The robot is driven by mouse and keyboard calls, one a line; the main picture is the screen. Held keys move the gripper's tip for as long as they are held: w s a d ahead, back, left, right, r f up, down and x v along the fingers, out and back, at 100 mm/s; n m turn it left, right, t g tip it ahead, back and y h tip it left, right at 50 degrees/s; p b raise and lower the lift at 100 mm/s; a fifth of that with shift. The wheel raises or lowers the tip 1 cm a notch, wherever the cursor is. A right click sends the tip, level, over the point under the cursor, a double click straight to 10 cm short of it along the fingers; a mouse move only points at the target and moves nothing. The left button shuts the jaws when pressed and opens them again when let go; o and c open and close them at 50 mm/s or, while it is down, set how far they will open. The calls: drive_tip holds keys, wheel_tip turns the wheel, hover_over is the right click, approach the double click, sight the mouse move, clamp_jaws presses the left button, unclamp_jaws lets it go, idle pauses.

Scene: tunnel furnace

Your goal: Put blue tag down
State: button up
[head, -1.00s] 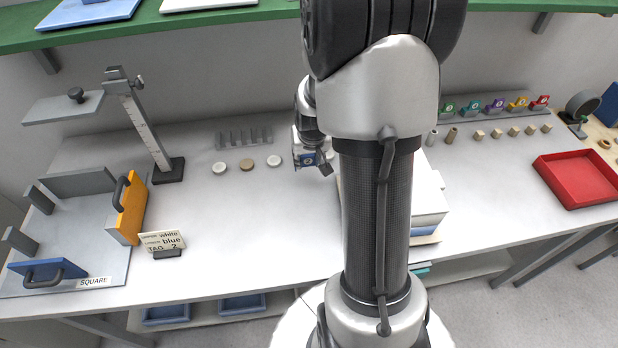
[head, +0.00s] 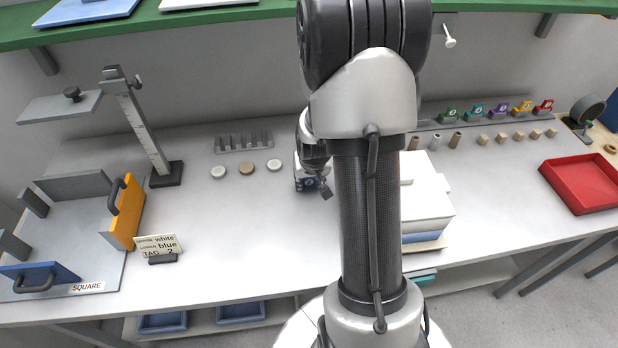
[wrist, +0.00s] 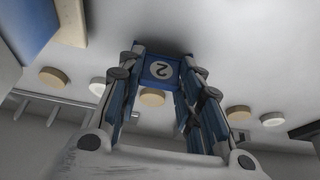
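The blue tag (wrist: 161,71), a small blue piece with a white disc marked 2, sits between the fingertips of my gripper (wrist: 163,80) in the wrist view. The fingers are closed on its two sides. In the head view my gripper (head: 311,182) hangs over the grey table (head: 230,225), right of the round discs, and the tag (head: 309,184) shows small at its tip. Whether the tag touches the table I cannot tell. A sign (head: 158,244) at the front left reads white, blue and TAG 2.
Several pale discs (head: 246,168) lie left of my gripper, before a grey slotted rack (head: 244,142). A white and blue stack (head: 425,210) stands to the right, partly behind my arm. Coloured tags (head: 475,110) stand at the back right. The table's front left-middle is clear.

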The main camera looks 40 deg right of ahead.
drive_tip(key=o, duration=0.4)
